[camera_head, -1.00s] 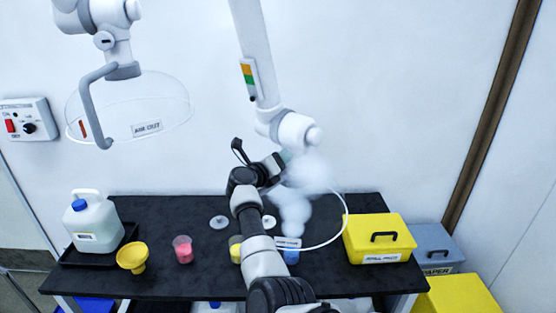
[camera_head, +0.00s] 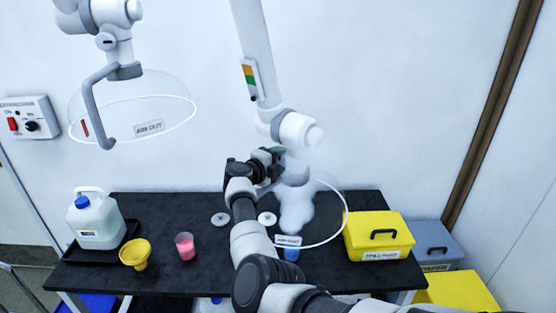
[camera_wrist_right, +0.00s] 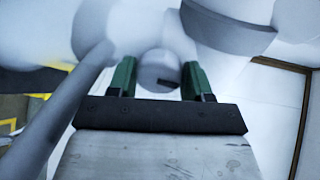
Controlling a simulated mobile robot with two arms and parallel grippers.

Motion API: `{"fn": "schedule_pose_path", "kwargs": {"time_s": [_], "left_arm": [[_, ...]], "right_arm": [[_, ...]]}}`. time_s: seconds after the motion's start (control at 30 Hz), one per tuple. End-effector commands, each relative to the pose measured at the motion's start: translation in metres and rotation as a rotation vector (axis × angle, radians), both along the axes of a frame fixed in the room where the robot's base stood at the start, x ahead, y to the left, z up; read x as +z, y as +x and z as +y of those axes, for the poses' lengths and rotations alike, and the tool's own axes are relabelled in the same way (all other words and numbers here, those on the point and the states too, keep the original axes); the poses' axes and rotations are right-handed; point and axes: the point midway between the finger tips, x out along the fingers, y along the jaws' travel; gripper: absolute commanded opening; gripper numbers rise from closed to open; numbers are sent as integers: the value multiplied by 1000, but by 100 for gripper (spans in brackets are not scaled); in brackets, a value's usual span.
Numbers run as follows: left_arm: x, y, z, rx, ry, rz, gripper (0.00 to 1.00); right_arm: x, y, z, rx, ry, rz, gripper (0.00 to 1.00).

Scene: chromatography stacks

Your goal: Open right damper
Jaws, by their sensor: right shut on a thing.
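The right extraction arm (camera_head: 262,60) hangs down the wall to a white joint (camera_head: 298,128) above the bench. My right gripper (camera_head: 280,160) is just below that joint. In the right wrist view, its green-lined fingers (camera_wrist_right: 160,82) are shut on a small round grey knob (camera_wrist_right: 158,68), which I take to be the right damper's; a dark slot marks its face. My arm and gripper hide the knob in the head view. A clear hood (camera_head: 330,238) with a white rim hangs below. My left gripper is not in view.
White vapour (camera_head: 295,208) rises above a blue cup (camera_head: 291,254) under the right hood. A left extraction hood (camera_head: 150,98) hangs over the bench's left side. A white jug (camera_head: 97,220), yellow funnel (camera_head: 135,254), pink cup (camera_head: 185,246) and yellow box (camera_head: 378,237) stand on the black bench (camera_head: 160,212).

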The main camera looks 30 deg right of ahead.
Motion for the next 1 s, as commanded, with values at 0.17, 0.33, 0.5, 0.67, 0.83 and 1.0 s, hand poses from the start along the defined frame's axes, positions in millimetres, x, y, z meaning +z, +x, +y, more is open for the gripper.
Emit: {"fn": "schedule_pose_path", "kwargs": {"time_s": [0.17,0.33,0.5,0.67,0.83,1.0], "left_arm": [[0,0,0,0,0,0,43],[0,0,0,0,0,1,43],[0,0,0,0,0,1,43],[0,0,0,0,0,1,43],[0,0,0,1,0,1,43],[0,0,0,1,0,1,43]], "right_arm": [[0,0,0,-1,-25,77,26],[0,0,0,-2,-38,119,26],[0,0,0,-2,-42,134,26],[0,0,0,-2,-43,137,26],[0,0,-1,-2,-44,136,26],[0,0,0,-2,-44,135,73]]}}
